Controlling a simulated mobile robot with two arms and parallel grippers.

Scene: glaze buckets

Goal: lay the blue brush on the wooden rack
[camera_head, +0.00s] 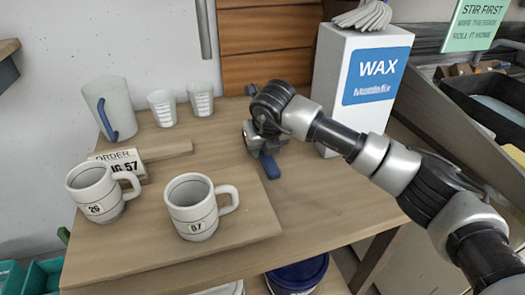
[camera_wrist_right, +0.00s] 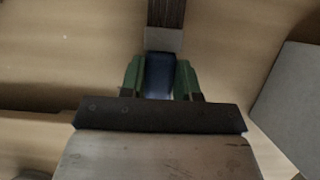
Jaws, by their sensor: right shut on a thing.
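The blue brush (camera_head: 270,166) is in my right gripper (camera_head: 262,143) over the right part of the wooden table. In the head view the wrist and fingers hide much of it. In the right wrist view its blue handle (camera_wrist_right: 159,76) sits between the two green fingertips (camera_wrist_right: 158,80), with a grey ferrule and dark bristles beyond. I cannot tell for sure which wooden piece is the rack; a low wooden strip (camera_head: 168,152) lies on the table left of the gripper, behind the mugs. My left gripper is not in view.
Two numbered white mugs (camera_head: 192,210) (camera_head: 96,192) stand on a wooden board (camera_head: 250,222). An order card (camera_head: 120,163), a pitcher (camera_head: 108,108) and two measuring cups (camera_head: 200,97) are behind them. A white WAX box (camera_head: 330,75) stands right of the gripper. The table's front right is clear.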

